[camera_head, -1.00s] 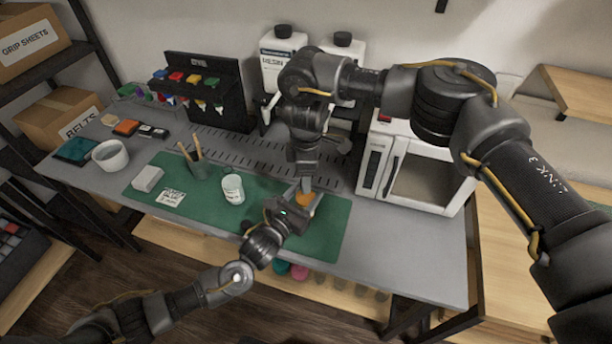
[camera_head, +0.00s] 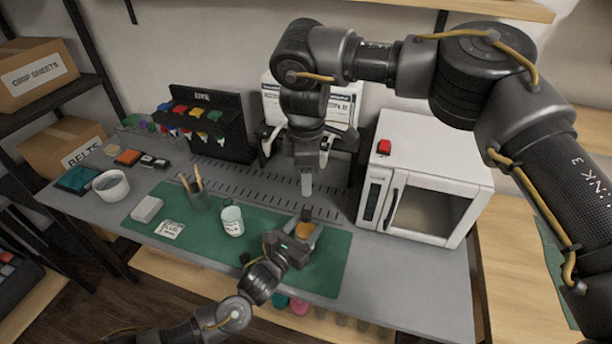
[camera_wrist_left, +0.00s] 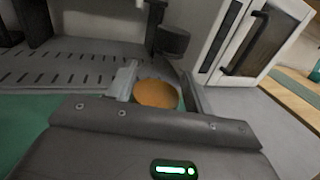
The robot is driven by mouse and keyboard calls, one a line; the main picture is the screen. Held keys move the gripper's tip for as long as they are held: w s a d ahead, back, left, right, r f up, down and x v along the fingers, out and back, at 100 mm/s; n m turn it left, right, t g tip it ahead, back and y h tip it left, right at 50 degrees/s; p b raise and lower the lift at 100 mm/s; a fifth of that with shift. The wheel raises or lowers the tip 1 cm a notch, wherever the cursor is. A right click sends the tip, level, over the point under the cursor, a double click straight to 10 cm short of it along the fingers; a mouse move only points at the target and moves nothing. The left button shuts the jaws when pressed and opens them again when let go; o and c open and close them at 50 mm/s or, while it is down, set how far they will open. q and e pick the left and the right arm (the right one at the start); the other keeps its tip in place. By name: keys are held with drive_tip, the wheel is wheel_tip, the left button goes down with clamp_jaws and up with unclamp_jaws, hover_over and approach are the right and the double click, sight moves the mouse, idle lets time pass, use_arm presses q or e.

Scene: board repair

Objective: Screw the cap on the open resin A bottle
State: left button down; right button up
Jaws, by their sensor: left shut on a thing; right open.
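My left gripper (camera_head: 305,234) is shut around an orange, round-topped container (camera_wrist_left: 156,94), which stands between its fingers at the front right of the green mat. Its label is hidden, so I cannot read whether it is resin A. A dark cylindrical cap-like piece (camera_wrist_left: 172,40) shows just beyond and above the orange top in the left wrist view; in the head view it appears (camera_head: 306,214) just above the container. I cannot tell what supports it. My right gripper (camera_head: 307,186) is open above, pointing down, with a visible gap between its fingertip and the dark piece.
Large white labelled jugs (camera_head: 345,104) stand at the back, partly behind my right arm. A white oven (camera_head: 436,150) is close on the right. The mat (camera_head: 270,213) has free room.

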use_arm(q)
drive_tip(key=c, duration=0.5)
unclamp_jaws()
drive_tip(key=b+v, duration=0.1)
drive_tip(key=v, duration=0.8)
drive_tip(key=shift+s+a, duration=0.1)
drive_tip(key=shift+v, duration=0.75)
